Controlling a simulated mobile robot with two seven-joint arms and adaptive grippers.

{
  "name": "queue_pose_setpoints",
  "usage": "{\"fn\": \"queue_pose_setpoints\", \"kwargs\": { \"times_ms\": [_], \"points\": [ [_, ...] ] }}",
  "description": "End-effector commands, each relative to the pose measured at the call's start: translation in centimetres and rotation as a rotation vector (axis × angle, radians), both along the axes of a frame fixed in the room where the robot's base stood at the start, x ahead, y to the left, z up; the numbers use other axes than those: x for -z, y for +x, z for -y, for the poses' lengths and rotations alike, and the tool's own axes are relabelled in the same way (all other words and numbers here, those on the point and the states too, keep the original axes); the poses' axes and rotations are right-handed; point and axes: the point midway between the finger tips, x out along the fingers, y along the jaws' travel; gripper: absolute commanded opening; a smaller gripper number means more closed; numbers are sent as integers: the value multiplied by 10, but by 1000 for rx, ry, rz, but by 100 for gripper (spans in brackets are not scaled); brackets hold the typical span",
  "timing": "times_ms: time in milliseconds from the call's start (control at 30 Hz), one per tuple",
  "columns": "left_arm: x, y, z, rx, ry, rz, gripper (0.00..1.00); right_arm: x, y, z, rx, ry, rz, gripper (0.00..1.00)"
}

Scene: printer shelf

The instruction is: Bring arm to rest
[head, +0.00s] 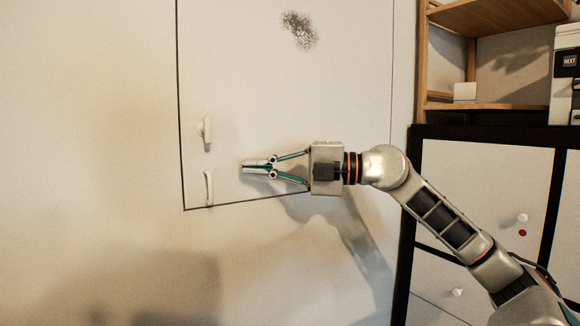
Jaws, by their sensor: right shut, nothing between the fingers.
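My right arm (440,212) comes in from the lower right of the head view and reaches left across a pale door panel (290,90). My right gripper (246,166) is at its end, pointing left. Its fingers are shut together with nothing between them. The fingertips are to the right of two white handles on the panel, an upper one (207,130) and a lower one (209,188), and look apart from both. The distance from the panel is hard to tell. My left gripper is not in view.
A dark-framed cabinet with white fronts (482,178) stands at the right, behind my arm. Above it are a wooden shelf (485,14) and a white machine (565,75). A dark smudge (300,29) marks the panel's top. The left side shows plain wall.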

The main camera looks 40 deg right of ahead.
Motion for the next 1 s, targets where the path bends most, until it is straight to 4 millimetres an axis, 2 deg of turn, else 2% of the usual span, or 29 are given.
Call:
{"fn": "queue_pose_setpoints", "kwargs": {
  "times_ms": [300,500,1000],
  "points": [
    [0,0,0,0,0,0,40,-1,-37,26,2,3,4,0],
    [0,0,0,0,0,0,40,-2,-52,35,0,1,6,0],
    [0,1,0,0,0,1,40,-3,-56,38,0,0,6,0]
  ]
}}
